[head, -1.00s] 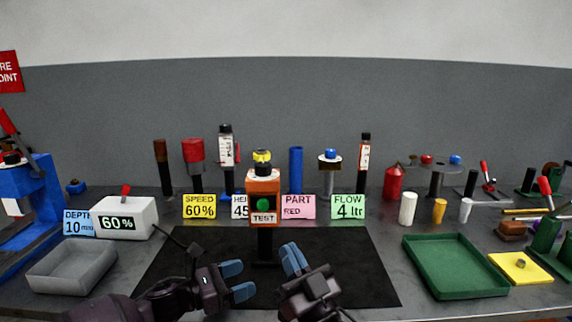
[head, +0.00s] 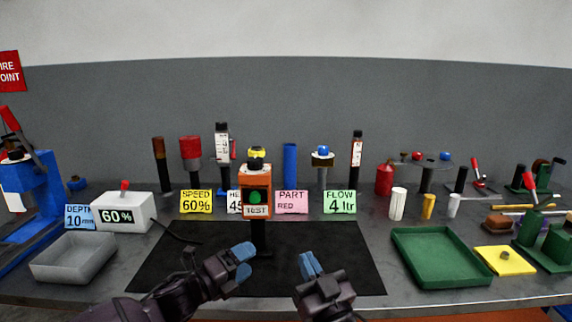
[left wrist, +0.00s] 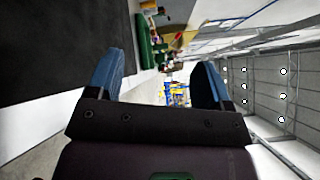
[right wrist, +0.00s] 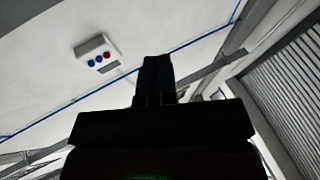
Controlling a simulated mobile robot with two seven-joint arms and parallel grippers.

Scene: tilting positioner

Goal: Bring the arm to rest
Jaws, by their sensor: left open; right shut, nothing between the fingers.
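My left gripper (head: 243,262) is over the black mat (head: 180,258) on the bench, left of the orange tester's post. Its blue fingertips are apart, and the left wrist view (left wrist: 160,85) shows nothing between them. My right gripper (head: 309,265) is over the mat to the right of the post. Its fingers are together and empty, and they show as one dark shape in the right wrist view (right wrist: 156,78). The orange tester (head: 256,190), with a green button and a TEST label, stands upright behind and between the grippers. Neither gripper touches it.
A grey tray (head: 74,258) and a 60% box (head: 123,213) are at left, with a cable reaching the mat. A green tray (head: 441,258) and a yellow plate (head: 505,261) are at right. Label cards and upright parts line the back.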

